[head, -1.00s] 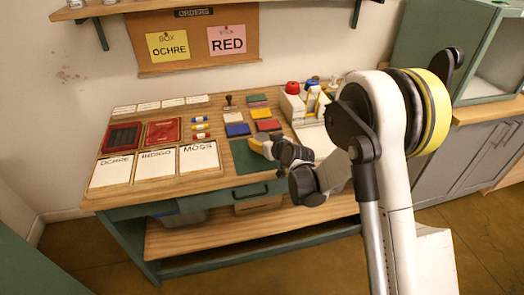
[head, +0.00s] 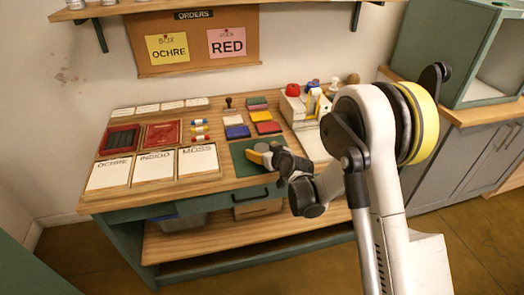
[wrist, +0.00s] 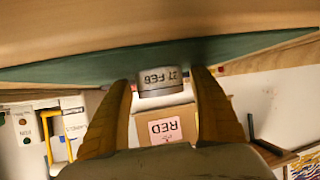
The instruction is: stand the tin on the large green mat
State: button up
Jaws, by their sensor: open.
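The tin (wrist: 160,82) is a small, pale grey round tin with "27 FEB" on its side. In the wrist view it appears upside down, with its base against the large green mat (wrist: 80,66), so it stands on the mat. My gripper (wrist: 159,78) is open, with one yellow finger on each side of the tin and a gap showing on both sides. In the head view my gripper (head: 256,153) is low over the green mat (head: 238,162) at the table's front right. I cannot make out the tin there.
Colored pads (head: 237,131) lie behind the mat. A white caddy (head: 296,110) with a red-topped item stands at the back right. Labelled trays (head: 155,166) fill the front left. An orders board (head: 192,45) with OCHRE and RED notes hangs behind.

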jog(key=p+v, duration=0.4)
jog(key=v, duration=0.8)
jog(key=shift+r, duration=0.15)
jog(key=s+d+r+m+g+h, duration=0.2)
jog(key=s+d+r, duration=0.6)
jog(key=s+r, duration=0.3)
jog(key=s+d+r+m+g+h, duration=0.1)
jog(key=s+d, duration=0.3)
jog(key=s, duration=0.5)
jog(key=s+d+r+m+g+h, duration=0.1)
jog(key=s+d, duration=0.3)
jog(key=s, duration=0.5)
jog(key=shift+s+d+r+m+h, duration=0.2)
jog(key=shift+d+r+m+h, duration=0.15)
jog(key=shift+r+m+h, duration=0.5)
jog(key=shift+f, duration=0.1)
